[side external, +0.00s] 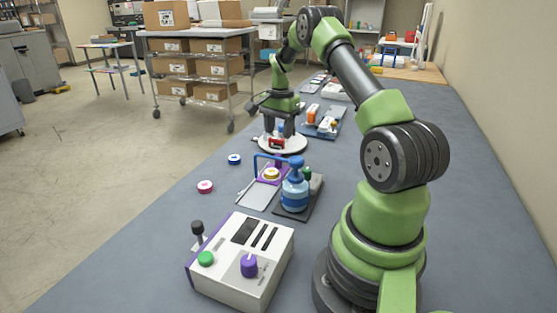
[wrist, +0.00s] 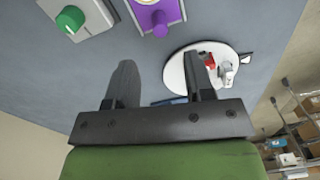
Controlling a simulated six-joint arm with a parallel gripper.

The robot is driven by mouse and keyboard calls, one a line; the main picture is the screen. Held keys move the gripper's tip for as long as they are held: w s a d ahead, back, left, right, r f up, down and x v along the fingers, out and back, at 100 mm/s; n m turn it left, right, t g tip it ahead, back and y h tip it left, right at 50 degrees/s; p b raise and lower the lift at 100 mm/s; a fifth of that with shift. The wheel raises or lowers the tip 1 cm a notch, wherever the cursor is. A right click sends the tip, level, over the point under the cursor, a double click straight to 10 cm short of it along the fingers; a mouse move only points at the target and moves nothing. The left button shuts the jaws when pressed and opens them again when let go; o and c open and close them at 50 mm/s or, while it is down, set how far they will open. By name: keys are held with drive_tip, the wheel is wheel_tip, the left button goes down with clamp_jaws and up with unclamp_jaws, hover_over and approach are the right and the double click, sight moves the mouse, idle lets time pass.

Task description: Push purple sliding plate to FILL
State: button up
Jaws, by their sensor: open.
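In the wrist view a purple plate (wrist: 172,8) with a rounded knob on it lies at the top edge, partly cut off and beyond my fingertips. No FILL marking is readable. My gripper (side external: 279,129) points down over a white round disc (side external: 297,149), with its fingers apart and nothing visible between them. It also shows in the wrist view (wrist: 160,62), apart from the purple plate.
A white control box (side external: 225,275) with a green button and purple knob is at the front. A loaded tray (side external: 320,130) stands behind.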

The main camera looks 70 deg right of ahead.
sight(279, 155)
wheel_tip(279, 155, down, 10)
drive_tip(key=shift+w+d+f, duration=0.1)
idle(0.4)
